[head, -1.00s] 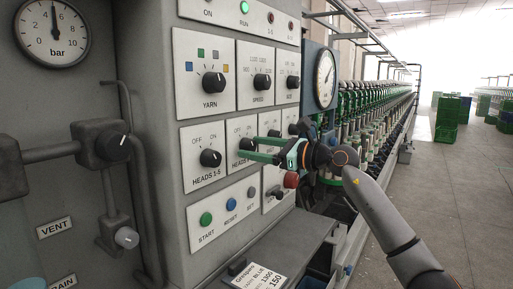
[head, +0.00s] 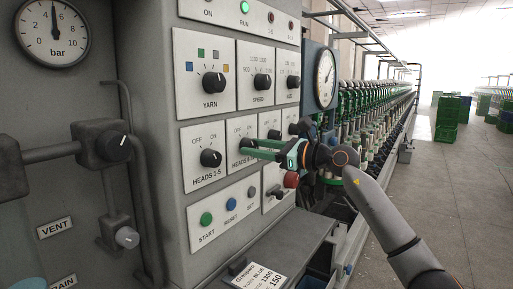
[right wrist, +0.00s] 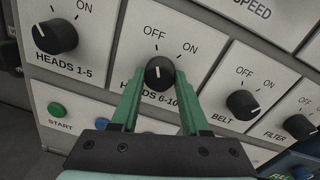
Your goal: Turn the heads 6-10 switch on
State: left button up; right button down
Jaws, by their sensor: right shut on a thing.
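The heads 6-10 switch (right wrist: 159,72) is a black round knob with a white pointer line on a pale label plate. In the right wrist view its line points nearly straight up, toward the OFF mark; ON is to the upper right. My right gripper (right wrist: 156,88) has its green fingers on either side of the knob and is shut on it. In the head view my right gripper (head: 248,149) reaches the panel from the right, and its fingers partly cover the knob and the label. My left gripper is not in view.
The heads 1-5 knob (head: 210,158) is just left, and the belt knob (right wrist: 242,104) is just right. Start (head: 206,219) and reset (head: 231,205) buttons lie below. A red button (head: 291,180) is close beneath my right gripper. A shelf (head: 270,250) juts out below the panel.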

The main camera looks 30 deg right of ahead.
jog(key=shift+m+p, duration=0.55)
jog(key=shift+m, duration=0.25)
jog(key=shift+m+p, duration=0.6)
jog(key=shift+m, duration=0.2)
jog(key=shift+r+m+p, duration=0.1)
jog(key=shift+m+p, duration=0.25)
jog(key=shift+m, duration=0.15)
jog(key=shift+m+p, duration=0.75)
jog(key=shift+m, duration=0.15)
jog(key=m+p, duration=0.3)
pick_arm(q)
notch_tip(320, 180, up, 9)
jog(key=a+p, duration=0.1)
jog(key=p, duration=0.1)
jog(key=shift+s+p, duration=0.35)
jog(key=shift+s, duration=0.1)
pick_arm(e)
jog(key=shift+a+m, duration=0.1)
jog(key=shift+m, duration=1.4)
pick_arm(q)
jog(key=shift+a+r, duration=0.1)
pick_arm(e)
jog(key=shift+f, duration=0.2)
